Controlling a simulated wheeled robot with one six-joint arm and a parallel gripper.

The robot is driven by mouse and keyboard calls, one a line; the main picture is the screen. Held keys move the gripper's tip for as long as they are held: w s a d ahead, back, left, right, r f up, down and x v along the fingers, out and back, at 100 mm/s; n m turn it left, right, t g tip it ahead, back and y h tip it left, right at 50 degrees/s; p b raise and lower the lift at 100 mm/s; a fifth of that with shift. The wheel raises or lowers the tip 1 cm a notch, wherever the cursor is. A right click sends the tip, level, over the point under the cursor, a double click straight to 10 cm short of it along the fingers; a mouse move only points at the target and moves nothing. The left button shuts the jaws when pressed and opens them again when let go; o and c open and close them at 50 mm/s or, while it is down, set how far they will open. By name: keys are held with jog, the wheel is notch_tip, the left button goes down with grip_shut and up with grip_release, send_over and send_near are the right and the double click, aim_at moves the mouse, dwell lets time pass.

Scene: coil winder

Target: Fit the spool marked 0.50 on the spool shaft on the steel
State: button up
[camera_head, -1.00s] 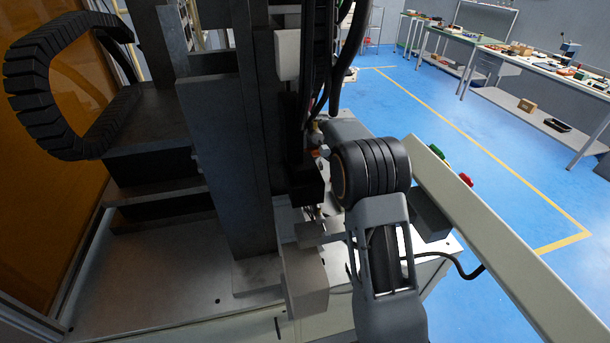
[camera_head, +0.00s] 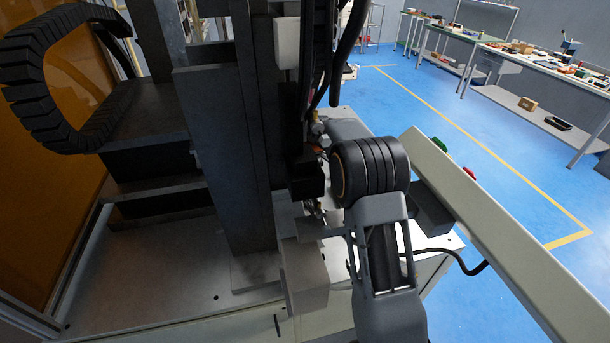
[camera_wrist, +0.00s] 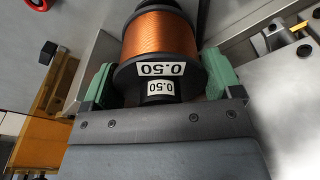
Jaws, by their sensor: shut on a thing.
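The spool marked 0.50 (camera_wrist: 160,38) is wound with copper wire and has black flanges with white 0.50 labels. In the wrist view it sits between the green fingertips of my gripper (camera_wrist: 158,86), which is shut on its black labelled end. In the head view my arm and wrist cover the gripper and spool. The spool shaft cannot be made out in either view. A steel surface (camera_wrist: 296,100) lies at the right of the wrist view.
The winder's dark column (camera_head: 240,160) stands left of my arm, with black cables beside it. A pale slanted beam (camera_head: 500,232) with green and red buttons lies to the right. Blue floor (camera_head: 470,130) is open beyond. Workbenches stand at the back right.

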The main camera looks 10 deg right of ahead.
jog(key=shift+f+b, duration=0.85)
jog(key=shift+f, duration=0.45)
jog(key=shift+f, duration=0.15)
jog(key=o, duration=1.1)
jog(key=r, duration=0.4)
jog(key=d+r+b, duration=0.1)
jog(key=r, duration=0.4)
jog(key=s+r, duration=0.1)
jog(key=r, duration=0.3)
jog(key=shift+d+r, duration=0.2)
jog(key=shift+r, duration=0.2)
jog(key=shift+r, duration=0.1)
